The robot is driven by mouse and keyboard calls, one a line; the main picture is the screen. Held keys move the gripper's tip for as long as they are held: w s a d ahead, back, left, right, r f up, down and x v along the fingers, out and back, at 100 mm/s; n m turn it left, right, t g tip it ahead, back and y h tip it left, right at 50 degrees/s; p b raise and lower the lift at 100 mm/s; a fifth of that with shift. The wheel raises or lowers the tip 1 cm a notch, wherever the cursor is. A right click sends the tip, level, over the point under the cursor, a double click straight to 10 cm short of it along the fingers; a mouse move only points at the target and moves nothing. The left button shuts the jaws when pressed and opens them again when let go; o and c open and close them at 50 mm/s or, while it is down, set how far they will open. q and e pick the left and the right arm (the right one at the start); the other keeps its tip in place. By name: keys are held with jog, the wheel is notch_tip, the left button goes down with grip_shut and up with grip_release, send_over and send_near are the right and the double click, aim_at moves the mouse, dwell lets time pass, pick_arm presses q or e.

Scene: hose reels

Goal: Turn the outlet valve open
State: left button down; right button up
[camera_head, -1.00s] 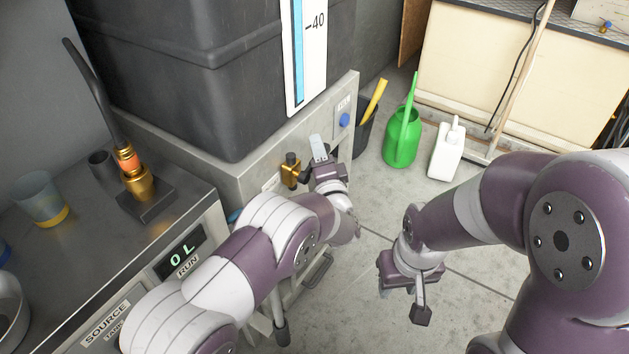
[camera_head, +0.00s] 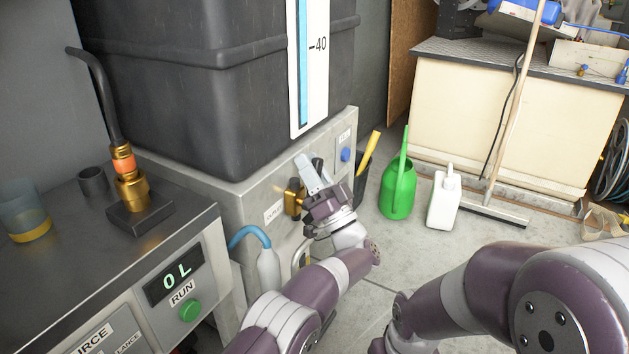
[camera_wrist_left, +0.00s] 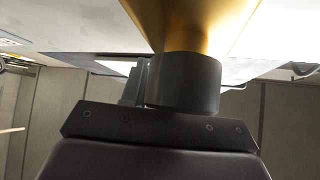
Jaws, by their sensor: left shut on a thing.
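The outlet valve is a small brass fitting (camera_head: 293,204) on the front of the grey tank stand, beside the OUTLET label (camera_head: 273,212). My left gripper (camera_head: 309,174) is at the valve, its fingers raised just right of the brass body. In the left wrist view a dark round handle (camera_wrist_left: 184,82) sits at the jaws against the brass body (camera_wrist_left: 196,22). My left gripper is shut on this handle. The fingers partly hide the handle, and I cannot tell how far it is turned. My right arm shows at lower right; its gripper is outside the picture.
The dark tank (camera_head: 200,80) with a level gauge (camera_head: 309,75) stands above the valve. The control bench (camera_head: 110,250) at left reads 0 L. A green watering can (camera_head: 397,190) and white jug (camera_head: 443,203) stand on the floor at right.

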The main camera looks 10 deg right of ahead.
pick_arm(q)
jog(key=shift+s+a+r+n+g+y+b, duration=0.1)
jog(key=shift+s+a+n+g+y+b, duration=0.35)
jog(key=shift+n+g+y, duration=0.7)
jog(key=shift+s+a+f+n+g+y+b, duration=0.1)
jog(key=shift+s+n+g+y+b, duration=0.35)
jog(key=shift+n+y, duration=1.2)
jog(key=shift+s+a+r+n+g+y+b, duration=0.2)
jog(key=shift+n+g+y+b, duration=0.55)
jog(key=shift+n, duration=1.25)
jog(key=shift+s+a+g, duration=0.1)
jog(key=shift+a+g, duration=0.05)
jog(key=shift+g, duration=0.3)
jog(key=c, duration=0.9)
grip_release()
